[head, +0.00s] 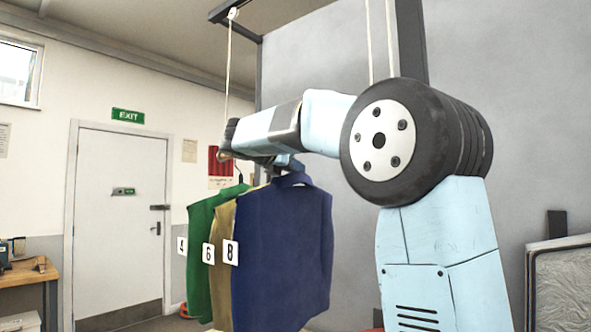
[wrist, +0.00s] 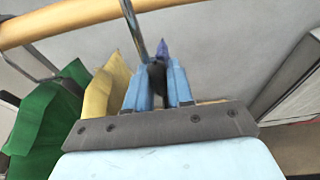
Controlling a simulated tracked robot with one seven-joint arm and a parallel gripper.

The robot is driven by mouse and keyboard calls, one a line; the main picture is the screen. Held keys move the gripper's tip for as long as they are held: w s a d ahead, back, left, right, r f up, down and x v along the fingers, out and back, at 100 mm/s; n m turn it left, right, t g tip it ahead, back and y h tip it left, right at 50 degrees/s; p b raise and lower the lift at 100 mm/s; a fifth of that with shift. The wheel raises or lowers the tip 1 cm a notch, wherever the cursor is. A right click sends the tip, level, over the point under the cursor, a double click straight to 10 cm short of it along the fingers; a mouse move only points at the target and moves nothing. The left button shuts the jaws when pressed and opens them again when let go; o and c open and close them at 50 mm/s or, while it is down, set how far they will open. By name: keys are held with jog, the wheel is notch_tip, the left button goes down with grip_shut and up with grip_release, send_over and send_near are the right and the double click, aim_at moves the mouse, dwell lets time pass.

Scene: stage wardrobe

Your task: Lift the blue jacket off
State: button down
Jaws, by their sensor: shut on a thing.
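The blue jacket (head: 282,255) hangs at the right end of a row of garments in the head view, with a tag reading 8. Only a small blue tip of it (wrist: 162,48) shows beyond my fingers in the wrist view. My gripper (wrist: 157,78) is shut on the dark neck of the jacket's hanger, just above the collar. The metal hanger hook (wrist: 133,28) rises from between the fingers and crosses the wooden rail (wrist: 70,24). I cannot tell whether it still bears on the rail. The gripper (head: 287,166) is mostly hidden in the head view.
A yellow garment (head: 222,250) tagged 6 and a green garment (head: 200,265) tagged 4 hang close at the left. Ropes (head: 228,65) run up to an overhead beam. A workbench (head: 28,275) and a door (head: 118,220) are further left. A framed panel (head: 562,285) leans at right.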

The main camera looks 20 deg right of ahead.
jog(key=shift+s+a, duration=0.75)
jog(key=shift+a, duration=0.35)
jog(key=shift+s+a, duration=0.75)
jog(key=shift+a, duration=0.35)
jog(key=s+a, duration=0.9)
jog(key=a, duration=0.5)
jog(key=s+a, duration=0.9)
jog(key=a, duration=0.5)
jog(key=shift+s, duration=0.25)
dwell(0.9)
jog(key=shift+s+a, duration=0.1)
jog(key=shift+a, duration=0.05)
jog(key=s+a, duration=0.7)
jog(key=a, duration=0.3)
dwell(0.9)
